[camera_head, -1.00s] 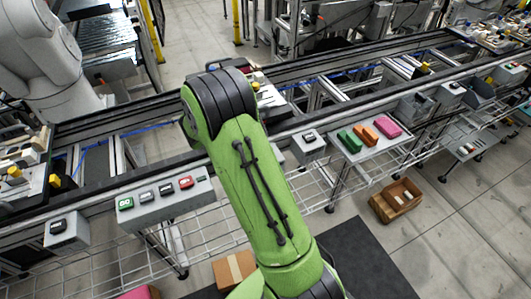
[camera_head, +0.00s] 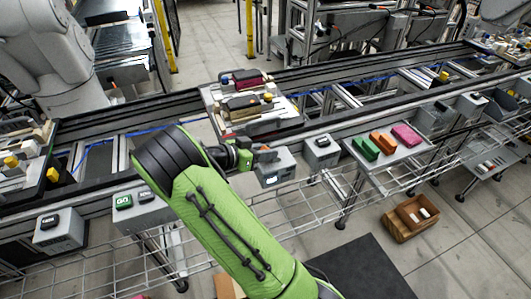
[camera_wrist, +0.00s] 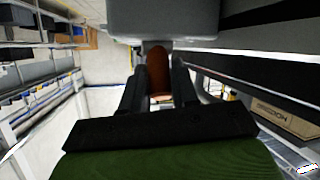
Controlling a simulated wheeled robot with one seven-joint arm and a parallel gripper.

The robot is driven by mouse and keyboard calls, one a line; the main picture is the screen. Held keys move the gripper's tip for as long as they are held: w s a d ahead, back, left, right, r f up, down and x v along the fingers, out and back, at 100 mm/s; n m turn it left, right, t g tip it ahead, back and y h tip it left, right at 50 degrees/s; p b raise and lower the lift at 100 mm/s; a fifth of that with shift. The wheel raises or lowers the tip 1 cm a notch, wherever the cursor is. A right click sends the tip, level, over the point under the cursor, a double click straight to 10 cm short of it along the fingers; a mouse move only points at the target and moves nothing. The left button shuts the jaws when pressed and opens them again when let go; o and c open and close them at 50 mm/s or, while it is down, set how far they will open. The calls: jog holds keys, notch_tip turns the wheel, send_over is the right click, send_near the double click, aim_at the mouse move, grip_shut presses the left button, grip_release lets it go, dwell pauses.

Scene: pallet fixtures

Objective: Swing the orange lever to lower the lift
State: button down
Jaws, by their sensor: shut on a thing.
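The orange lever (camera_wrist: 157,68) shows as a brown-orange handle in the wrist view, hanging below a grey box. My gripper's two dark fingers (camera_wrist: 158,88) stand on either side of it and are shut on it. In the head view, my gripper (camera_head: 258,154) is at the front rail of the conveyor, against a grey box (camera_head: 278,172) with a small lit display. The lever is mostly hidden there by the gripper. A pallet (camera_head: 222,113) with dark and maroon parts sits on the conveyor just behind the gripper. I cannot tell the lift's height.
Grey button boxes, one with a green GO button (camera_head: 124,201), line the front rail to the left. A shelf to the right holds green, orange and pink blocks (camera_head: 407,134). A wooden crate (camera_head: 398,228) stands on the floor at right. A wire rack runs below the conveyor.

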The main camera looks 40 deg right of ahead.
aim_at(265, 148)
jog(key=c, duration=0.9)
grip_release()
jog(key=shift+c, duration=0.2)
notch_tip(265, 148, up, 10)
jog(key=p, duration=0.2)
jog(key=shift+p, duration=0.35)
jog(key=shift+s+r+y, duration=0.15)
jog(key=shift+y, duration=0.25)
jog(key=s+a+r+n+t+y+p, duration=0.2)
jog(key=s+a+r+n+y, duration=0.3)
jog(key=s+a+n, duration=0.3)
jog(key=s+a+r+n+t+y+p, duration=0.3)
jog(key=s+a+r+n+t+y, duration=0.2)
jog(key=s+a+n+y, duration=0.3)
jog(key=s+a+n, duration=0.1)
jog(key=s+a, duration=0.3)
jog(key=s, duration=0.1)
jog(key=shift+a+p, duration=0.35)
jog(key=shift+a, duration=0.05)
